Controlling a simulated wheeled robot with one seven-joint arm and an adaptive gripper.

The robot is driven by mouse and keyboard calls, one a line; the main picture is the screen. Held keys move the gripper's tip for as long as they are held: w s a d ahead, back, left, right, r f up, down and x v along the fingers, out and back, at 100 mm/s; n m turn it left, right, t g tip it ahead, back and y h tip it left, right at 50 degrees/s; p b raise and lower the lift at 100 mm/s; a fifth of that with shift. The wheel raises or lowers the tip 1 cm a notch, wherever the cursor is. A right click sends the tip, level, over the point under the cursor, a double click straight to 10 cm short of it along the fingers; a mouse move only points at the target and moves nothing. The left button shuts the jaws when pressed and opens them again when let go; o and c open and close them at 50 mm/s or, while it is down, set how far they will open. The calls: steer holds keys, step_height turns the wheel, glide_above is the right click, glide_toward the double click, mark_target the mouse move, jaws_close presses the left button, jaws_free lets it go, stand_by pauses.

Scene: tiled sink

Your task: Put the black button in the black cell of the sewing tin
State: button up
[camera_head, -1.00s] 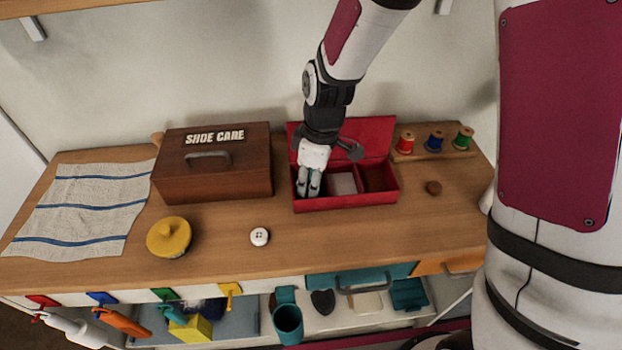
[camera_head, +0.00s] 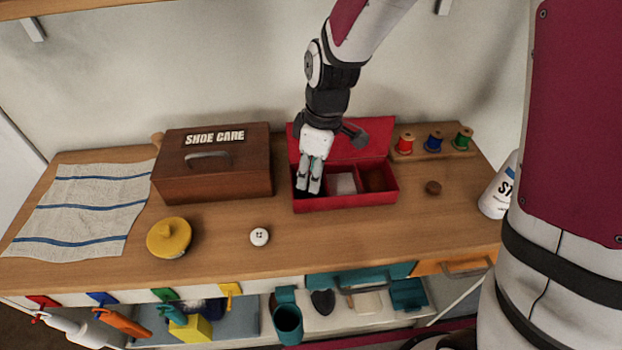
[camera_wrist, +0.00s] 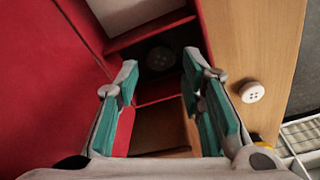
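The red sewing tin (camera_head: 345,204) stands open, its lid up at the back. It has a dark cell (camera_head: 299,184) at left, a whitish one (camera_head: 343,184) in the middle and a brown one (camera_head: 378,180) at right. In the wrist view, a dark four-holed button (camera_wrist: 160,59) lies in the black cell (camera_wrist: 158,88). My gripper (camera_head: 309,190) is above that cell; in the head view its fingers partly hide the cell. The wrist view shows my gripper (camera_wrist: 160,72) open, fingers apart, nothing between them.
A white button (camera_head: 259,237) and a brown button (camera_head: 433,188) lie on the wooden counter. A yellow round item (camera_head: 169,237), a shoe care box (camera_head: 212,165) and a striped cloth (camera_head: 85,210) are to the left. Thread spools (camera_head: 434,141) and a white bottle (camera_head: 499,190) are at right.

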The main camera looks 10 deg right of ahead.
steer(key=shift+s+d+r, duration=0.1)
steer(key=shift+d+r, duration=0.1)
steer(key=shift+r, duration=1)
steer(key=shift+s+d+r, duration=0.1)
steer(key=shift+d+r, duration=0.05)
steer(key=shift+r, duration=1)
steer(key=s+d+r+m+t, duration=0.2)
steer(key=s+d+r+m, duration=0.4)
steer(key=s+d+r, duration=0.4)
steer(key=s+d+r+m+t+h, duration=0.1)
steer(key=s+d+r+m, duration=0.2)
steer(key=s+m, duration=0.4)
steer(key=s+r, duration=0.1)
steer(key=s, duration=0.3)
steer(key=shift+r, duration=0.2)
steer(key=shift+r+t+p, duration=0.3)
steer(key=shift+r+p, duration=0.05)
